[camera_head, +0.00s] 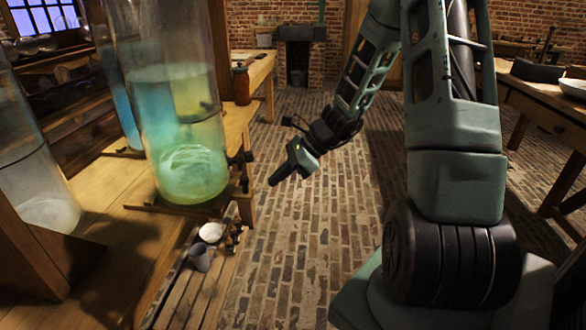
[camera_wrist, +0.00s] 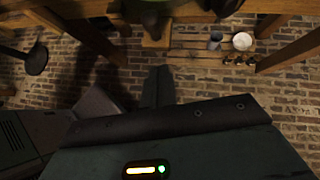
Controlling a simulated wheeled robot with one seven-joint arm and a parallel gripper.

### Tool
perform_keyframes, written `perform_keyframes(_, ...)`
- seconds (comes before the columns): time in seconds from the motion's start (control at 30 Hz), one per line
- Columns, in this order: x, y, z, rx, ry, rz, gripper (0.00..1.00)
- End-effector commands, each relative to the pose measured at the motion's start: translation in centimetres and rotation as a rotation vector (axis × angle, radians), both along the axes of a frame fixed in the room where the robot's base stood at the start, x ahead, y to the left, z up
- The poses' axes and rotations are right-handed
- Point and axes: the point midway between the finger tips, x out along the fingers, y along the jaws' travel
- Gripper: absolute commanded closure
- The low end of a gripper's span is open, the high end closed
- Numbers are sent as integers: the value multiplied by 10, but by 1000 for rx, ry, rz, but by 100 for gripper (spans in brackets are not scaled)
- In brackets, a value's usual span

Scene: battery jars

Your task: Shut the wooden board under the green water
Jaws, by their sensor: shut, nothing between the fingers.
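The green water (camera_head: 192,165) stands in a tall glass jar on a wooden bench at left. Below it, a slatted wooden board (camera_head: 208,298) juts out low from the bench side, bearing a grey mug (camera_head: 200,257) and a white bowl (camera_head: 211,232). The board also shows at the top of the wrist view (camera_wrist: 190,62). Whether this board is the one that shuts, I cannot tell. My gripper (camera_head: 272,183) is shut and empty, in the air right of the jar and apart from the bench. Its fingers also show in the wrist view (camera_wrist: 158,88).
A wooden bench (camera_head: 120,225) carries other jars, including one of clear water (camera_head: 50,211) at far left. A brown jar (camera_head: 241,85) stands farther along. A table (camera_head: 545,115) is at right. The brick floor (camera_head: 320,240) between is open.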

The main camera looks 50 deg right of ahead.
Motion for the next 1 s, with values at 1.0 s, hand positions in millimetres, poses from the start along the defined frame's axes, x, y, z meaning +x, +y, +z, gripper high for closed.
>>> perform_keyframes(1.0,39,46,3,-1,-1,6,100)
